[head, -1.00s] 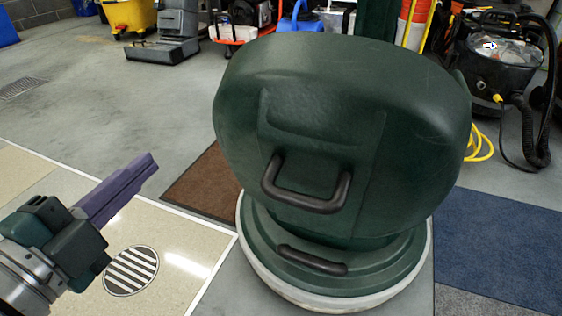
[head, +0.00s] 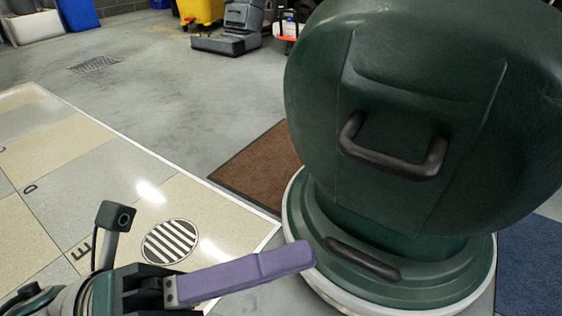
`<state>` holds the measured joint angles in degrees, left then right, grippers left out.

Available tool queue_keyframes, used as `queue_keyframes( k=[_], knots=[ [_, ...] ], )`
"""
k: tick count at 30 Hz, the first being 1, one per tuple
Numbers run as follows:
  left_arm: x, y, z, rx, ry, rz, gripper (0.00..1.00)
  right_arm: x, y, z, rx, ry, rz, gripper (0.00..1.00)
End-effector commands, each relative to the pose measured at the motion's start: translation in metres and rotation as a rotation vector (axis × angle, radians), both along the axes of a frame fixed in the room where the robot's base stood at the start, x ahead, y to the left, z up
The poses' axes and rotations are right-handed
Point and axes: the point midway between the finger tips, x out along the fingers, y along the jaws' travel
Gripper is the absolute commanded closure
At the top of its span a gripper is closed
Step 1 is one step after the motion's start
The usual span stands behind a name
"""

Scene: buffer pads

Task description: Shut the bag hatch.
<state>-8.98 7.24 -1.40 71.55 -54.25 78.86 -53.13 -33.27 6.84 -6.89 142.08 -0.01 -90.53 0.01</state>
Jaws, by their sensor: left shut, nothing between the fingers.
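A big dark green rounded cover, which I take to be the bag hatch (head: 400,55), fills the upper right of the head view. It has a dark U-shaped handle (head: 390,160) on its front and stands tilted over a round green base (head: 440,285) with a pale rim. A second dark bar handle (head: 362,258) is on the base. My left gripper (head: 312,254) has purple fingers, shut and empty, just left of the bar handle in the picture and below the U-shaped handle. I cannot tell if it touches the base. My right gripper is not in view.
A brown mat (head: 258,165) lies left of the machine, and a blue mat (head: 530,270) lies right. A striped floor drain (head: 170,241) is in the tiles. A grey machine (head: 228,35) and a yellow bucket (head: 203,10) stand behind. The grey floor between is clear.

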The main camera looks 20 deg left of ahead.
Motion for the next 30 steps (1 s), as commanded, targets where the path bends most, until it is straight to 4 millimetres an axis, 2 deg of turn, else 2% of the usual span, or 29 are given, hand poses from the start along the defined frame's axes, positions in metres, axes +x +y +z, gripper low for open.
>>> queue_keyframes(
  k=[3, 6, 10, 15, 30],
  knots=[
    [0.011, -0.023, 0.008, -0.005, -0.004, 0.001, 1.0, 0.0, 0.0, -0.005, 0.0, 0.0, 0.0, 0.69],
    [0.021, -0.036, 0.014, -0.002, -0.006, 0.002, 1.0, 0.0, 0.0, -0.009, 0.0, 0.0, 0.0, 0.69],
    [0.038, -0.04, 0.022, -0.001, -0.005, 0.001, 1.0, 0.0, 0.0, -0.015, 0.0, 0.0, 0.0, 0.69],
    [0.048, -0.043, 0.028, -0.002, 0.0, 0.001, 1.0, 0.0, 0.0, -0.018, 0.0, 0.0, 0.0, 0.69],
    [0.052, -0.044, 0.034, 0.002, 0.01, 0.002, 1.0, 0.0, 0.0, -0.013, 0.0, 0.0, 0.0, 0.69]
  ],
)
